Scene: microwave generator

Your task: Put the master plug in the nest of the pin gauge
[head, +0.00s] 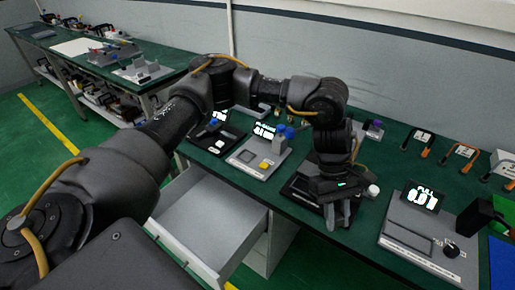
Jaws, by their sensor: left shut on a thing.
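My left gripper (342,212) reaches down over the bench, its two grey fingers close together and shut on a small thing. The gripper hides most of that thing, so I cannot make out whether it is the master plug. Below and beside the fingers is a dark flat base (300,190), partly covered by the gripper. A white round knob (373,191) shows just right of the gripper. I cannot tell which fixture is the pin gauge, and no nest shows clearly. My right gripper is not in view.
On the green bench (395,160), left of the gripper, stands a grey gauge (246,156) with a lit display and blue-topped parts. A larger display unit (405,241) stands at right. Orange-handled tools (460,151) lie behind. An open drawer (208,222) juts out in front.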

